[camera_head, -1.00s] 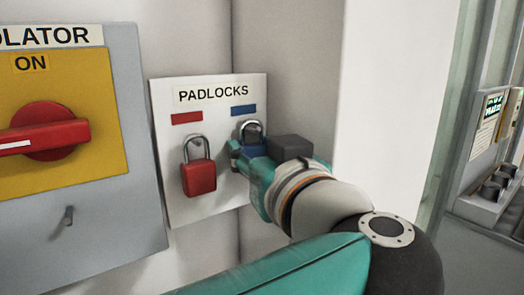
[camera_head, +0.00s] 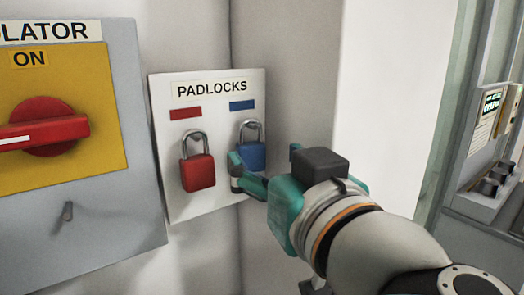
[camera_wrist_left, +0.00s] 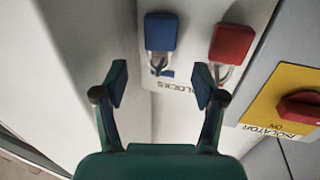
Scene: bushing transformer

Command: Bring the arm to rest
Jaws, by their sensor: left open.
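My left gripper (camera_head: 264,170) is in front of the padlock board (camera_head: 225,200), to the right of and below the blue padlock (camera_head: 252,156). Its two fingers are spread and hold nothing, as the left wrist view (camera_wrist_left: 158,88) also shows. The blue padlock hangs by its shackle under a blue label. In the left wrist view, the blue padlock (camera_wrist_left: 161,33) is beyond the fingertips and apart from them. The red padlock (camera_head: 198,172) hangs on the left half of the board, and it also shows in the left wrist view (camera_wrist_left: 231,43). My right gripper is not in view.
A grey isolator panel (camera_head: 100,220) with a red rotary handle (camera_head: 42,127) at ON and a small peg (camera_head: 67,211) stands left of the board. A white wall (camera_head: 385,110) is to the right. A control panel (camera_head: 490,145) stands far right.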

